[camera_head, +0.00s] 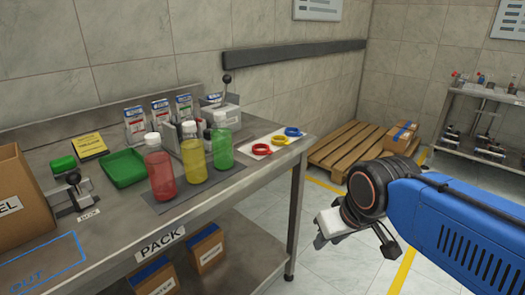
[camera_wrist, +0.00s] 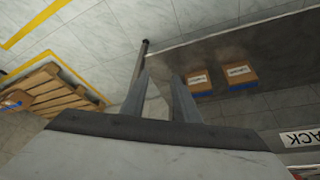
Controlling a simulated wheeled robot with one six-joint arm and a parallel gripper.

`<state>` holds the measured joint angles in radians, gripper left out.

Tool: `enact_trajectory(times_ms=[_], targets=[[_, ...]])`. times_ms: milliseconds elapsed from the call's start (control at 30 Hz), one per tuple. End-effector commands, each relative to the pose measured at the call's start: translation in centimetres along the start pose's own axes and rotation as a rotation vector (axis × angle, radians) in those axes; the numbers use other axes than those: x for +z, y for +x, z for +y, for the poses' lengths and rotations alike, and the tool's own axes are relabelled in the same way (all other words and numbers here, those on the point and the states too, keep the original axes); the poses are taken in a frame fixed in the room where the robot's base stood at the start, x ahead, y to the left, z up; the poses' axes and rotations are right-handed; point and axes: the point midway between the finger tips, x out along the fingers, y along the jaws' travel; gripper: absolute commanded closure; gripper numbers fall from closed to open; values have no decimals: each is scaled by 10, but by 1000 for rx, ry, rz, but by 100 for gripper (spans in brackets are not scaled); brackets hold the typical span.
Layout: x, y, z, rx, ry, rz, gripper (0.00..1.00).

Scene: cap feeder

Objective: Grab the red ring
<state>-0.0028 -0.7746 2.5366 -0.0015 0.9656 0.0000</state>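The red ring (camera_head: 261,150) lies flat on a white mat (camera_head: 263,138) at the right end of the steel bench (camera_head: 250,185), in the head view. A yellow ring (camera_head: 280,141) and a blue ring (camera_head: 293,131) lie beyond it on the same mat. My gripper (camera_head: 352,238) is off the right end of the bench, in front of and to the right of the red ring, over the floor. In the wrist view its two fingers (camera_wrist: 160,88) are apart with nothing between them. No ring shows in the wrist view.
Red, yellow and green bottles (camera_head: 193,158) stand on a dark mat left of the rings. A green tray (camera_head: 124,168) is further left. Cardboard boxes (camera_wrist: 240,76) sit on the bench's lower shelf.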

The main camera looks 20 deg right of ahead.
Motion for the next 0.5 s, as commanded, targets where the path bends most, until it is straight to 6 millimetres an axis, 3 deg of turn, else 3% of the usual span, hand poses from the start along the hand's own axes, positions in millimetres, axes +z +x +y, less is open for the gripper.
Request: enact_trajectory(times_ms=[400,500], targets=[[0,0,0,0,-1,-1,72],[-9,-5,-1,-1,-18,-7,72]])
